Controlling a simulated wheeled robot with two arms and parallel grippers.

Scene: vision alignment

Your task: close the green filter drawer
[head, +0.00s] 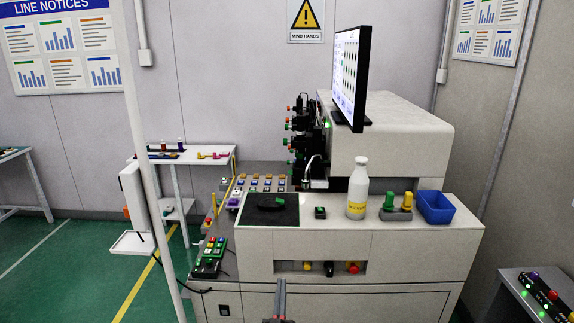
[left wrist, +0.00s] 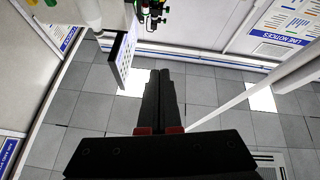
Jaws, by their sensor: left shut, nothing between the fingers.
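My left gripper (head: 281,283) shows at the bottom middle of the head view, in front of the machine's front panel. In the left wrist view its two dark fingers (left wrist: 160,88) lie together, with nothing between them. A black optical column (head: 303,140) with small red, green and orange knobs stands at the machine's left end, well beyond my gripper. It also shows small at the top of the left wrist view (left wrist: 152,10). Green parts show on this column, but I cannot tell which is the filter drawer or how far out it stands. My right gripper is not in view.
A monitor (head: 350,75) stands right of the column. The counter holds a black mat (head: 268,212), a white bottle (head: 357,190), green and yellow-capped pieces (head: 397,207) and a blue bin (head: 435,206). A button box (head: 214,248) sits at left. A pale post (head: 143,150) rises at left.

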